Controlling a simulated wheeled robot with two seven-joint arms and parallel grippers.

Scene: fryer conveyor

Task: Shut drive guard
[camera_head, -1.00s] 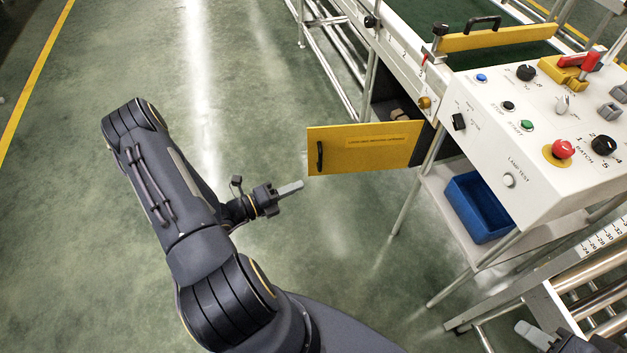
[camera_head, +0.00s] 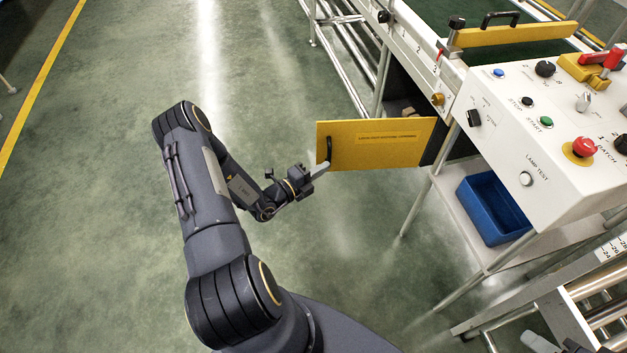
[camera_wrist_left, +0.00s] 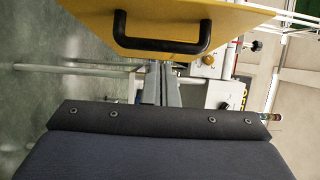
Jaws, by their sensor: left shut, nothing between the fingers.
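The drive guard is a yellow hinged panel (camera_head: 385,146) with a black handle (camera_head: 329,149) near its left edge. It stands swung open from the conveyor side, with a dark opening (camera_head: 402,104) behind it. My left gripper (camera_head: 322,170) is shut and empty, its fingertips at the lower left corner of the panel by the handle; I cannot tell if they touch. In the left wrist view the guard (camera_wrist_left: 190,18) and its handle (camera_wrist_left: 160,45) lie just above the closed fingers (camera_wrist_left: 160,85). My right gripper (camera_head: 540,343) shows only partly at the bottom right edge.
The white control panel (camera_head: 560,130) with buttons and knobs stands at right. A blue bin (camera_head: 492,210) sits on a shelf below it. Frame legs and metal rollers (camera_head: 605,300) are at lower right. The green floor (camera_head: 100,200) at left is clear.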

